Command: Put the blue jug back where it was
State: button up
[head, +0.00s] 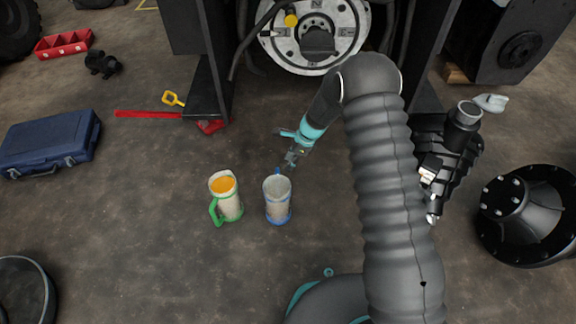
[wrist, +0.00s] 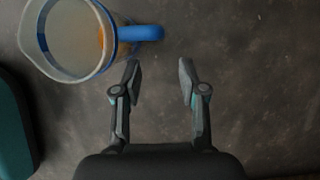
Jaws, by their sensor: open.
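The blue jug (head: 278,200), a clear jug with blue rim, base and handle, stands upright on the floor in the head view. In the wrist view the blue jug (wrist: 75,40) is at the upper left, its handle pointing right toward my fingers. My gripper (head: 290,158) is just behind the jug in the head view. In the wrist view my gripper (wrist: 160,75) is open and empty, with the handle's end just beyond the left fingertip. I cannot tell whether they touch. A green-handled jug (head: 227,197) with orange contents stands to the left of the blue one.
A blue toolbox (head: 50,143) lies at the left. A red bar (head: 148,114) and yellow-handled tool (head: 173,99) lie near the forklift's dark frame (head: 206,90). A black hub (head: 535,215) is at the right. The floor in front of the jugs is clear.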

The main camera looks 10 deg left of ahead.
jog(key=shift+d+r, duration=0.1)
jog(key=shift+r, duration=0.15)
jog(key=s+d+r+n+t, duration=0.1)
jog(key=s+d+r+n, duration=0.3)
jog(key=r, duration=0.6)
jog(key=s+d+r+n+t+h, duration=0.1)
jog(key=d+r, duration=0.5)
jog(key=r, duration=0.4)
jog(key=s+d+r+n+t, duration=0.1)
jog(key=s+d+r+n, duration=0.3)
jog(key=r, duration=0.7)
jog(key=s+d+r+n+t+h, duration=0.1)
jog(key=s+d+r+n, duration=0.1)
jog(key=s+d, duration=0.3)
jog(key=s+d+r+n+t+h, duration=0.1)
jog(key=s+d+r, duration=0.3)
jog(key=s, duration=0.6)
jog(key=s+d+r+n+t+h, duration=0.1)
jog(key=s+d+r+n, duration=0.2)
jog(key=s+d, duration=0.3)
jog(key=shift+s+d+r+t, duration=0.25)
jog(key=shift+s+t, duration=0.15)
jog(key=shift+s, duration=0.45)
